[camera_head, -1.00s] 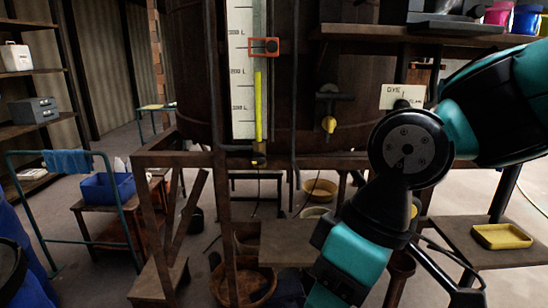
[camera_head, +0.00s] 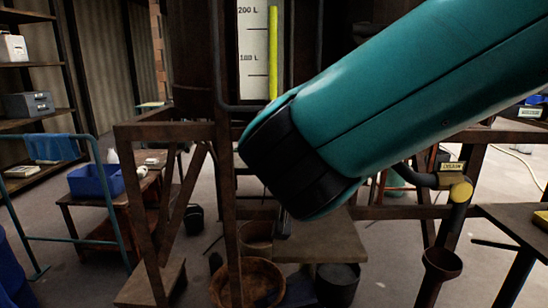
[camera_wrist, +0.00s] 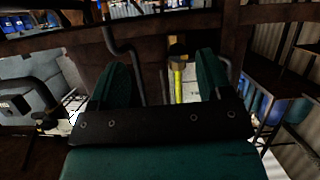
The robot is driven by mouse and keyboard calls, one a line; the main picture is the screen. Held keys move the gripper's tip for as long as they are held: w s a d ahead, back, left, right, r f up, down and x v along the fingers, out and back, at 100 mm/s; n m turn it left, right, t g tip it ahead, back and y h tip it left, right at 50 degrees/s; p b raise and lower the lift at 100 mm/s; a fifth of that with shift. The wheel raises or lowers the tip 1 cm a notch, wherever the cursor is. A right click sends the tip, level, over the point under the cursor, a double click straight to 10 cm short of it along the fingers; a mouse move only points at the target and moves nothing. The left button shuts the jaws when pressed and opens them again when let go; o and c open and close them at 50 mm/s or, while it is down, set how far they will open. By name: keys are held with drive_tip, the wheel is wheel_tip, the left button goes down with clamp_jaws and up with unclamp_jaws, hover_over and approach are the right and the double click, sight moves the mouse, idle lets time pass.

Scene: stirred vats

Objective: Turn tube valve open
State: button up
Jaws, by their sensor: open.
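The sight tube (camera_head: 273,50) stands yellow beside a white litre scale (camera_head: 252,60) on the dark vat in the head view. My arm covers its lower end and the valve there. In the wrist view, which looks inverted, the yellow tube (camera_wrist: 178,85) runs to a small dark fitting with a yellowish part, seemingly the tube valve (camera_wrist: 178,49). My gripper (camera_wrist: 161,78) is open, with one green finger to each side of the tube in the picture. The fitting appears beyond the fingertips and apart from them. The handle's angle is too dark to tell.
A dark pipe with a yellow-ended valve (camera_head: 460,191) and a yellow tag stands at right. A low platform (camera_head: 330,240), buckets and a basin (camera_head: 246,282) are below. A blue bin (camera_head: 96,180) sits at left.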

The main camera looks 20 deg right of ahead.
drive_tip(key=shift+w+d+r+m+t+h+p, duration=0.2)
drive_tip(key=shift+w+d+r+t+p, duration=0.4)
drive_tip(key=shift+w, duration=2.15)
drive_tip(key=shift+w+d+r+m+t+h+p, duration=0.15)
drive_tip(key=shift+w+r+t+h+p, duration=0.45)
drive_tip(key=shift+w, duration=2.15)
drive_tip(key=shift+w+d+r+m+t+y+p, duration=0.1)
drive_tip(key=shift+w+d+r+t+p, duration=0.55)
drive_tip(key=shift+w, duration=2.1)
drive_tip(key=shift+a+f+t+b, duration=0.25)
drive_tip(key=shift+f+b, duration=0.05)
drive_tip(key=shift+b, duration=0.1)
drive_tip(key=c, duration=0.9)
